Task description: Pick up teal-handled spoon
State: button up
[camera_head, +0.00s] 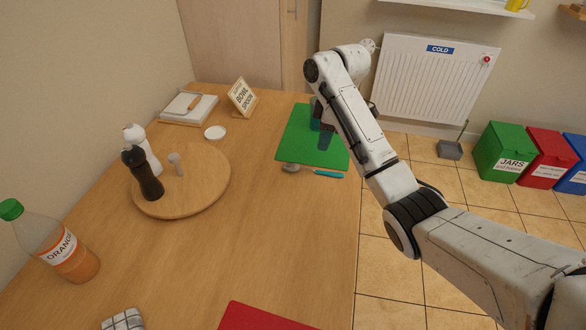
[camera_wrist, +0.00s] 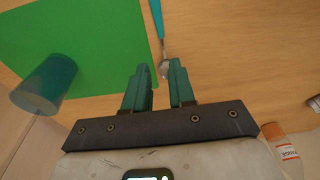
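The teal-handled spoon (camera_head: 328,174) lies on the wooden table beside the near edge of the green mat, bowl to the left and handle to the right. In the wrist view its metal bowl (camera_wrist: 165,70) shows just beyond and between my fingertips, with the teal handle running to the top edge. My gripper (camera_wrist: 159,73) is open, with nothing held between its teal fingers. Its height above the spoon is hard to tell. In the head view my arm reaches over the green mat and partly hides the gripper.
A round board (camera_head: 205,185) with mills is left of the spoon. A red mat (camera_head: 255,318) lies at the front. The table between is clear.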

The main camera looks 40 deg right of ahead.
send_over(314, 170)
jog(key=f, duration=0.3)
jog(key=d+f, duration=0.1)
jog(key=f, duration=0.1)
jog(key=shift+s, duration=0.3)
jog(key=shift+w+a+f, duration=0.1)
jog(key=shift+a+f, duration=0.05)
jog(key=shift+f, duration=0.8)
jog(key=shift+w+a+f, duration=0.1)
jog(key=shift+a+f, duration=0.05)
jog(key=shift+f, duration=0.75)
jog(key=shift+w+a+f, duration=0.1)
jog(key=shift+a+f, duration=0.05)
jog(key=shift+f, duration=0.8)
jog(key=shift+c, duration=0.4)
grip_shut()
